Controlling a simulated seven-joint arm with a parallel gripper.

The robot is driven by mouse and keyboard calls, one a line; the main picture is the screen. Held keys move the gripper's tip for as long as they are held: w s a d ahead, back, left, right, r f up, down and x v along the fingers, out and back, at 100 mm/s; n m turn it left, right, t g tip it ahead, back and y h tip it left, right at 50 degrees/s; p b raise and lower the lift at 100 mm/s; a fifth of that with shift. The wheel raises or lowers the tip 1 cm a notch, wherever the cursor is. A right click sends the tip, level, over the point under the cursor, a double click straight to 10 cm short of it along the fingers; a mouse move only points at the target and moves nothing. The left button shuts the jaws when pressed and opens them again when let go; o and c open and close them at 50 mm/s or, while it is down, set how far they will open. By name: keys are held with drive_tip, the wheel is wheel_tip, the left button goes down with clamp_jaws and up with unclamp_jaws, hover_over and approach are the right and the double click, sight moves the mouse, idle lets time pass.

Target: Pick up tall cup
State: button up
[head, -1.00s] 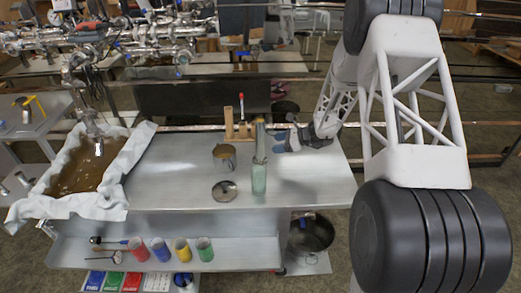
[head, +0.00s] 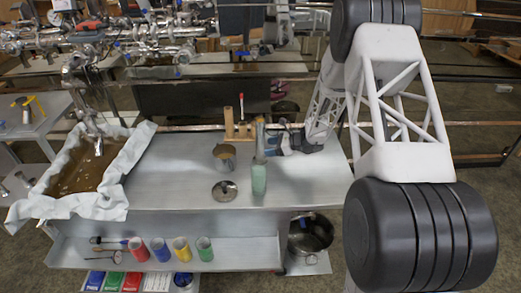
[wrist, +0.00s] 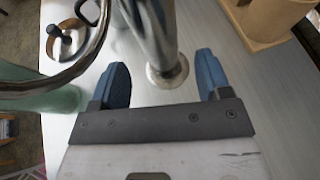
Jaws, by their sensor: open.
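The tall cup (head: 260,135) is a slim metal vessel standing upright on the metal table, just behind a green glass jar (head: 259,180). In the wrist view the tall cup (wrist: 151,30) rises out of the top of the picture, and its round foot lies between the lines of my two blue fingers. My gripper (wrist: 161,62) is open and empty, low over the table. In the head view my gripper (head: 274,141) is close to the right side of the cup. I cannot tell whether a finger touches it.
The green jar (wrist: 45,101) stands close by my left finger, with a curved metal piece above it. A lid (head: 225,190) and a metal pot (head: 224,152) are left of the cup. A wooden stand (head: 236,128) is behind.

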sight(260, 148)
drive_tip(key=shift+x, duration=2.6)
drive_tip(key=shift+w, duration=0.1)
clamp_jaws()
